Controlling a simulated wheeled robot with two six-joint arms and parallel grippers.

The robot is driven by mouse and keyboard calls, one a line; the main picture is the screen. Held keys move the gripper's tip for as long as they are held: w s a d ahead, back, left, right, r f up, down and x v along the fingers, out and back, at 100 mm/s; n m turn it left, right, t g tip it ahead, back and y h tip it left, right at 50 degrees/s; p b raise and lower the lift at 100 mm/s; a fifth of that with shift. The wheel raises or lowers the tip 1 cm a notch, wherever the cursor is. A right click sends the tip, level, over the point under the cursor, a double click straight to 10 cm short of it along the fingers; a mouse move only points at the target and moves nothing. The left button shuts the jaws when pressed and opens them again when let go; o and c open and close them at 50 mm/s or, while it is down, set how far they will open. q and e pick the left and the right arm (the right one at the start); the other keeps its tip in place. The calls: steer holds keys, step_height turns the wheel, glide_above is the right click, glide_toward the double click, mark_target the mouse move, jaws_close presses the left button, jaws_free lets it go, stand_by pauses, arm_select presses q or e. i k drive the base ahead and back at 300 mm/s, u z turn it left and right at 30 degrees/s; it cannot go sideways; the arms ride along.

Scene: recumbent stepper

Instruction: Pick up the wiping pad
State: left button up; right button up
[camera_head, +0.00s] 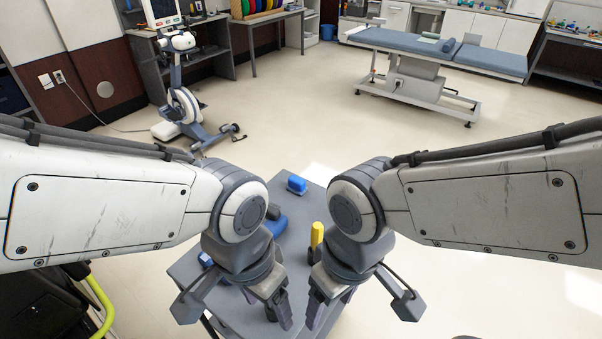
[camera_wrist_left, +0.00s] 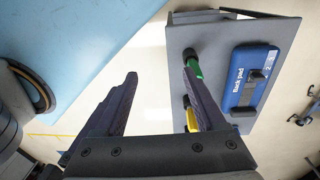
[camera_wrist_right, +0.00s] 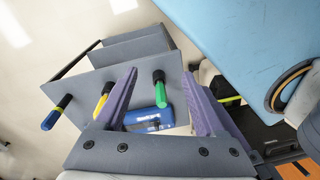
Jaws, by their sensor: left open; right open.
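My right gripper (camera_head: 326,307) is open and empty above the cart's near part.
The grey cart (camera_head: 325,198) stands before me. It carries a yellow marker-like item (camera_head: 317,235), a green one (camera_wrist_right: 159,90) and a blue one (camera_wrist_right: 56,112). A stepper machine (camera_head: 185,105) and a treatment table (camera_head: 430,47) stand farther off. Open floor lies between.

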mark_target(296, 186)
steer(key=k, duration=0.4)
steer(key=z, duration=1.7)
steer(key=i, duration=2.55)
steer(key=u, duration=3.6)
steer(key=i, duration=0.5)
steer(key=z, duration=0.1)
